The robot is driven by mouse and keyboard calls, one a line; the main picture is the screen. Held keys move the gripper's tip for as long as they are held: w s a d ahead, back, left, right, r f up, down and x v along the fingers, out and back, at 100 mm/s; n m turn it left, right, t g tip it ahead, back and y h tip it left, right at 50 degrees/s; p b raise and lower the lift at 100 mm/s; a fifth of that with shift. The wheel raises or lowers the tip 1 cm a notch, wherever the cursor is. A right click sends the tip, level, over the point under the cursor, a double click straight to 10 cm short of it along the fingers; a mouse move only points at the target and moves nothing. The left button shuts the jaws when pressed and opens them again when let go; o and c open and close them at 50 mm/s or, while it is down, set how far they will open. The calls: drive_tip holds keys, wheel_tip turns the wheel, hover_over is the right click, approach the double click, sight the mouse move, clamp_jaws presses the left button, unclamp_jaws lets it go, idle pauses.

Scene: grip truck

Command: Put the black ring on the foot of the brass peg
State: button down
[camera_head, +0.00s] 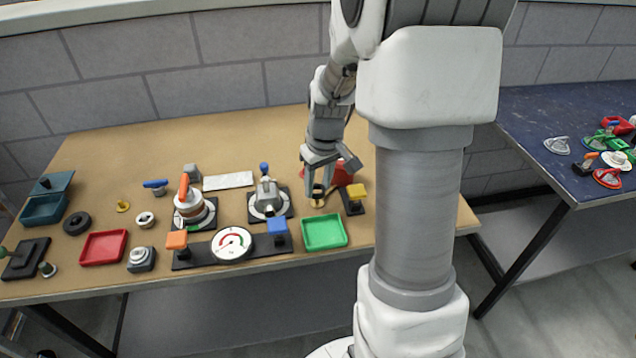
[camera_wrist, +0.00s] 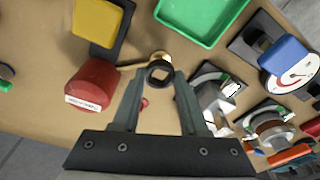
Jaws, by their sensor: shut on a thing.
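My gripper (camera_head: 318,184) points down over the right part of the wooden bench. In the wrist view its two fingers (camera_wrist: 160,76) are shut on a small black ring (camera_wrist: 160,68). The brass peg (camera_head: 317,203) is just below the fingertips in the head view. In the wrist view its brass foot (camera_wrist: 158,56) shows partly behind the ring, which hides much of it. I cannot tell whether the ring is around the peg or above it, nor whether it touches the foot.
A green tray (camera_head: 324,232) is in front of the peg. A yellow block on a black base (camera_head: 356,195) and a red object (camera_wrist: 92,86) are close by. A grey clamp-like device (camera_head: 267,198) and a gauge panel (camera_head: 232,244) stand to the left. A larger black ring (camera_head: 76,223) lies far left.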

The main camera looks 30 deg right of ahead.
sight(318, 194)
drive_tip(key=shift+f, duration=0.15)
idle(0.3)
drive_tip(key=shift+f+b, duration=0.45)
drive_tip(key=shift+f, duration=0.05)
drive_tip(key=shift+f, duration=0.1)
drive_tip(key=shift+f+b, duration=0.3)
drive_tip(key=shift+f+b, duration=0.35)
drive_tip(key=shift+f, duration=0.15)
idle(1.3)
drive_tip(key=shift+c, duration=0.2)
unclamp_jaws()
drive_tip(key=shift+r, duration=0.1)
drive_tip(key=shift+r+p, duration=2.95)
drive_tip(key=shift+r, duration=0.75)
